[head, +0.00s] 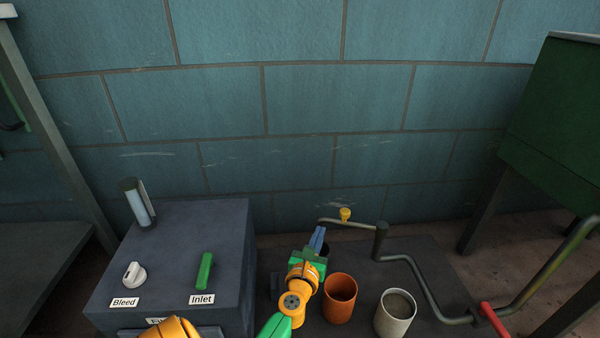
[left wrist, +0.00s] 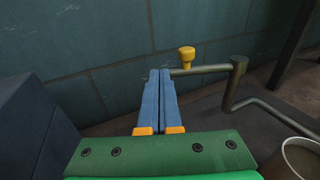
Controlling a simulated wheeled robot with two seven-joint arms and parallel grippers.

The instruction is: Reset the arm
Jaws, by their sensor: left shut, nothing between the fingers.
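My left gripper (head: 318,240) is in the head view at the lower middle, its arm coming up from the bottom edge. Its two blue fingers lie together, shut and empty, and also show in the left wrist view (left wrist: 159,95). A grey crank arm with a yellow knob (head: 345,214) stands just beyond the fingertips to the right; the knob also shows in the left wrist view (left wrist: 187,55). The fingers appear apart from it. My right gripper is not in view.
A dark box (head: 180,240) with a white Bleed knob (head: 134,274) and a green Inlet handle (head: 205,271) stands left of the gripper. An orange cup (head: 340,298) and a grey cup (head: 395,313) stand right. A pipe with a red section (head: 493,319) runs further right.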

